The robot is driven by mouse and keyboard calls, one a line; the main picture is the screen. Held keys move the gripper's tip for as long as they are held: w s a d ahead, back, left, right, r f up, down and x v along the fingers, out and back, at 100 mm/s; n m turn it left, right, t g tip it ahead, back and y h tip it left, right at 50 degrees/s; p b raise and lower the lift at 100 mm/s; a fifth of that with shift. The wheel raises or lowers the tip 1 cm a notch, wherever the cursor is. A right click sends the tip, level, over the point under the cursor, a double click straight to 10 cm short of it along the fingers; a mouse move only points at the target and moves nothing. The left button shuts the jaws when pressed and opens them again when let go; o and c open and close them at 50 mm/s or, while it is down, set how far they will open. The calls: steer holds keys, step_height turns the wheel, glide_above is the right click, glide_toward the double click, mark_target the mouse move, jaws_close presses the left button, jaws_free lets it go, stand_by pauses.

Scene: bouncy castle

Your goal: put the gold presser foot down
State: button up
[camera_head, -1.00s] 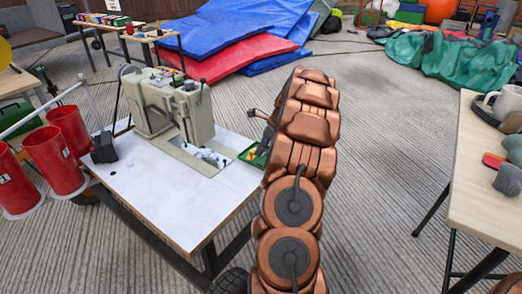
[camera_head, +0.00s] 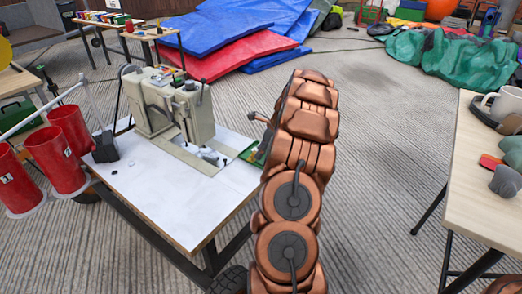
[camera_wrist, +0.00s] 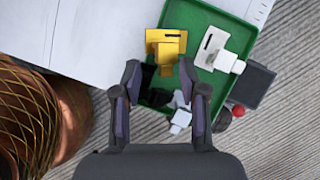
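The gold presser foot (camera_wrist: 166,46) shows in the wrist view at the left edge of a green tray (camera_wrist: 182,15), overlapping its rim. I cannot tell whether it rests on the tray or sits slightly above it. My gripper (camera_wrist: 160,66) is open, its two dark fingers well apart, with the gold foot just beyond and between the tips. No clear contact with the foot shows. In the head view the tray (camera_head: 249,154) is at the right end of the white sewing table, and my copper arm hides most of it and the gripper.
The tray also holds a white presser foot (camera_wrist: 213,50), a small grey-white part (camera_wrist: 180,118) and a black part. A sewing machine (camera_head: 172,104) stands on the white table (camera_head: 185,205). Red cups (camera_head: 68,148) are at left. Another table (camera_head: 480,200) stands at right, with open floor between.

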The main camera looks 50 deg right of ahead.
steer(key=shift+d+r+b, duration=0.1)
steer(key=shift+r+b, duration=0.05)
steer(key=shift+b, duration=0.2)
steer(key=shift+r+b, duration=0.2)
steer(key=shift+b, duration=0.1)
steer(key=p+v, duration=0.4)
steer(key=v, duration=0.9)
steer(key=w+a+r+n+g+y, duration=0.15)
steer(key=a+n, duration=0.25)
steer(key=a, duration=0.5)
steer(key=w+a+r+n, duration=0.1)
steer(key=w+a+n, duration=0.15)
steer(key=a, duration=0.65)
steer(key=s+a+r+n+g, duration=0.1)
steer(key=s+a+n+g, duration=0.3)
steer(key=a+n, duration=0.9)
steer(key=s+a+n+g+h, duration=0.15)
steer(key=s+a+n, duration=0.25)
steer(key=s+a, duration=0.9)
steer(key=s+a+f+n+g+h, duration=0.1)
steer(key=s+n, duration=0.6)
steer(key=s, duration=0.7)
steer(key=a+f+h, duration=0.1)
steer(key=a+f, duration=0.1)
steer(key=a, duration=0.1)
steer(key=shift+a+f, duration=0.2)
steer(key=shift+f, duration=0.05)
